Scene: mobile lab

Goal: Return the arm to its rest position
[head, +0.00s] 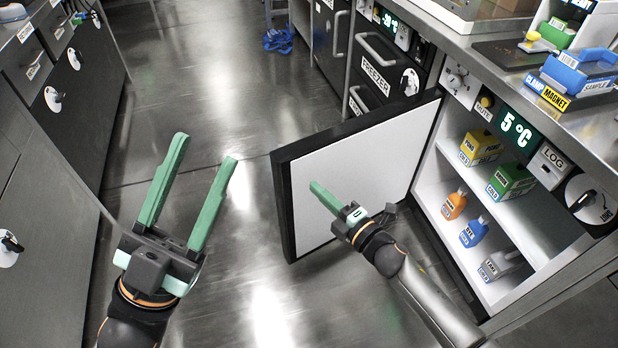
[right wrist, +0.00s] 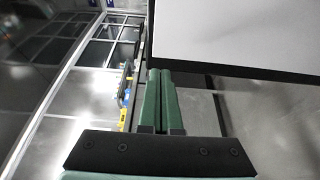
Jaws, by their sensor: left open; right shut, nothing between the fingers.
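My left gripper (head: 203,158) has long green fingers and is open and empty above the floor at the left of the head view. My right gripper (head: 318,188) is shut and empty. It is in front of the white inner face of the open fridge door (head: 370,150); I cannot tell whether it touches. In the right wrist view its green fingers (right wrist: 159,78) lie together with nothing between them, and the door (right wrist: 235,30) is at the upper right. My right arm comes in from the lower right, past the open fridge.
The open fridge (head: 575,240) holds several coloured, labelled items on two shelves, including an orange one (head: 454,205) and a green one (head: 512,178). A counter (head: 480,50) runs above. Dark cabinets (head: 70,80) line the left. The floor (head: 200,60) between is clear apart from a blue object (head: 278,40).

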